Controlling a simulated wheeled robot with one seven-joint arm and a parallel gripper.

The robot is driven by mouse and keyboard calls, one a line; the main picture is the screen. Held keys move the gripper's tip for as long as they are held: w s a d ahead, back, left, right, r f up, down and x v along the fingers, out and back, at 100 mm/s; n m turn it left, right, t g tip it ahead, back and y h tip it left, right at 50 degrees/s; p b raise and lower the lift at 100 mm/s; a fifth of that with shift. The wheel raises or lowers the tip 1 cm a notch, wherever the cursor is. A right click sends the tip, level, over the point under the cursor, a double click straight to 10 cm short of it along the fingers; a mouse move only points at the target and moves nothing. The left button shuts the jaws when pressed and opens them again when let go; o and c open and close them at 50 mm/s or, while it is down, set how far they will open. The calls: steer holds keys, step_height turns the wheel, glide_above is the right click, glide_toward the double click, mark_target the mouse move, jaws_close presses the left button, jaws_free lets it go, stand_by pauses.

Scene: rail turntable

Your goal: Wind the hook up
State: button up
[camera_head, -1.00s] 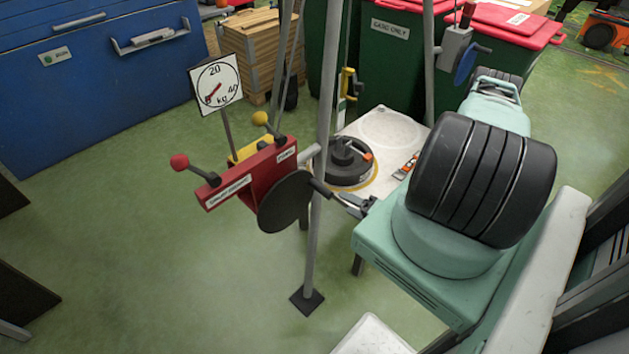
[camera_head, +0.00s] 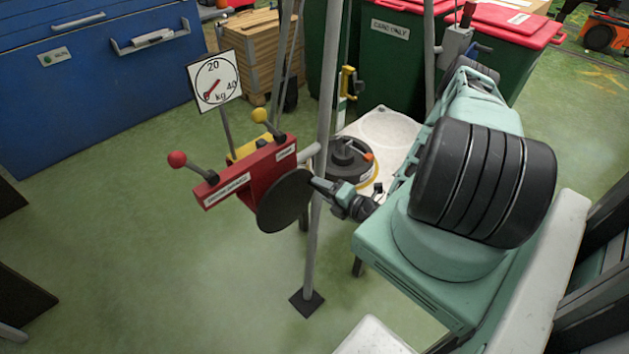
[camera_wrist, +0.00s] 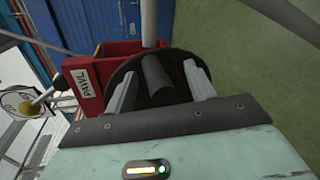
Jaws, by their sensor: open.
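A red winch (camera_head: 245,180) with a round black crank disc (camera_head: 285,201) is mounted on the grey pole. A dark crank handle (camera_head: 319,185) sticks out from the disc toward my arm. My gripper (camera_head: 326,190) is open at this handle. In the wrist view the handle (camera_wrist: 157,72) stands between the two spread fingers of my gripper (camera_wrist: 160,85), in front of the disc (camera_wrist: 180,63). A yellow, hook-like part (camera_head: 347,84) hangs behind the pole, above a round black weight (camera_head: 348,158); its lower end is hard to make out.
Red-knobbed (camera_head: 177,159) and yellow-knobbed (camera_head: 260,116) levers stand on the winch. A dial (camera_head: 215,80) marked in kg is behind it, its red needle near the low end. The grey pole (camera_head: 312,255) stands close to my gripper. Green floor is open at left.

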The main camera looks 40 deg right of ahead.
mark_target(308, 199)
jaws_close()
steer(key=shift+s+d+f+m+y+b, duration=0.15)
steer(key=shift+f+m+y+b, duration=0.35)
steer(key=shift+f+m+b, duration=0.85)
steer(key=shift+f, duration=0.15)
steer(key=f, duration=0.1)
steer(key=m+b, duration=0.1)
steer(key=f+m+y+b, duration=0.1)
steer(key=shift+a+f, duration=0.25)
steer(key=shift+f, duration=0.05)
steer(key=shift+a+f+m+b, duration=0.1)
steer(key=shift+m+b, duration=0.25)
steer(key=shift+m, duration=0.1)
